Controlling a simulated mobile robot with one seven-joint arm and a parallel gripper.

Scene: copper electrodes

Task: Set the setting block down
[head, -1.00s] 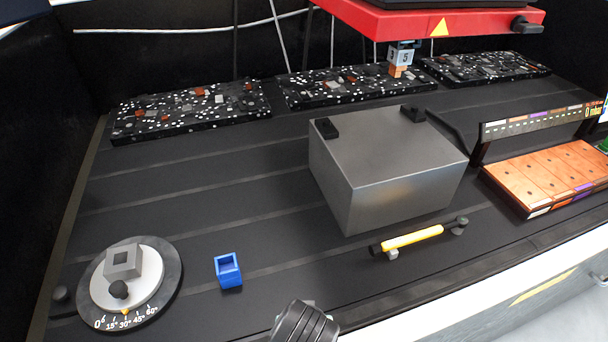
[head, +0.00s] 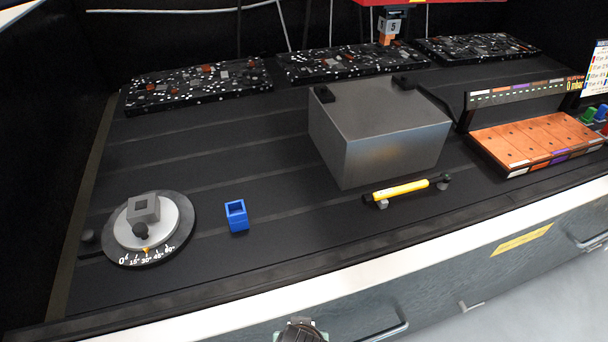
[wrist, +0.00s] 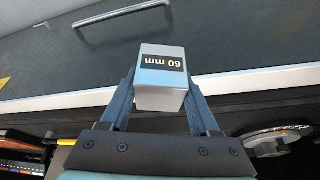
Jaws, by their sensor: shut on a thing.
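The setting block (wrist: 161,75) is a light grey block with a black "60 mm" label, which reads upside down in the wrist view. My gripper (wrist: 160,95) is shut on it, with a dark blue-grey finger on each side. Behind the block in that view are the dark bench front, its white edge strip and a metal handle. In the head view the block cannot be made out. Only a dark part of my arm shows at the bottom edge there.
On the black bench stand a round angle dial (head: 183,222) with a grey square socket, a small blue open holder (head: 237,216), a big grey box (head: 385,145), a yellow-black rod (head: 402,190) and a copper plate rack (head: 530,145). Speckled trays line the back. The front left strip is clear.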

